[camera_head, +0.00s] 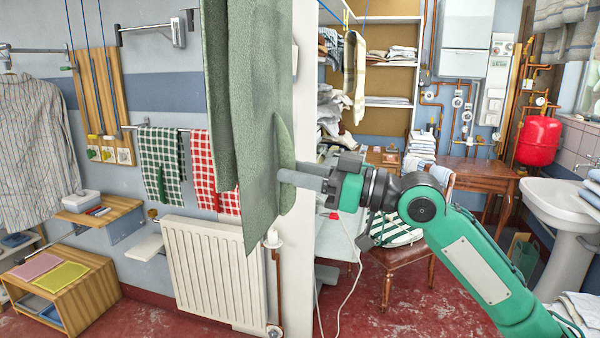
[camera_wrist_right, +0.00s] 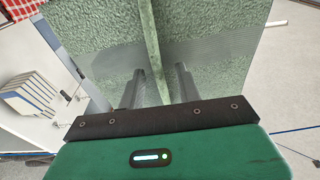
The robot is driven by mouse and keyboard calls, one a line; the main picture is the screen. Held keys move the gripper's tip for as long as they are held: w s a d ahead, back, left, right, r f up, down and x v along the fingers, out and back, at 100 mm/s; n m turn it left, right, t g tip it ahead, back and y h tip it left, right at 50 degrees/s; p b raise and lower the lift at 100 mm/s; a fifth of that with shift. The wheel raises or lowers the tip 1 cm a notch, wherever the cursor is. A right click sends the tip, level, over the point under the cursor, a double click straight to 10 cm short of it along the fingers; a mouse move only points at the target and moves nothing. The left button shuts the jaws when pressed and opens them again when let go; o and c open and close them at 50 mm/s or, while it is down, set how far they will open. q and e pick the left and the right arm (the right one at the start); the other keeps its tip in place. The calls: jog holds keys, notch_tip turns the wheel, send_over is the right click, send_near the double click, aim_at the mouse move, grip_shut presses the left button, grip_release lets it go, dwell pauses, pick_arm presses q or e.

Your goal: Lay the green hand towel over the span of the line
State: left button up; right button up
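The green hand towel (camera_head: 250,110) hangs in long folds close in front of me in the head view. Its upper end runs out of the top of the picture, so what holds it there is hidden. My right gripper (camera_head: 285,178) reaches in from the right to the towel's right edge. In the right wrist view its two fingers (camera_wrist_right: 160,80) stand apart, with a standing fold of the towel (camera_wrist_right: 210,30) between them and visible gaps on either side. A stretch of blue line (camera_head: 366,14) shows at the top. My left gripper is not in view.
Checked towels, one green (camera_head: 160,160) and one red (camera_head: 205,170), hang on a wall rail behind. A white radiator (camera_head: 210,270) stands below. A white post (camera_head: 304,90) is just right of the towel. A wooden chair (camera_head: 400,262) and a sink (camera_head: 560,205) are at right.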

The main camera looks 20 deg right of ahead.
dwell(0.3)
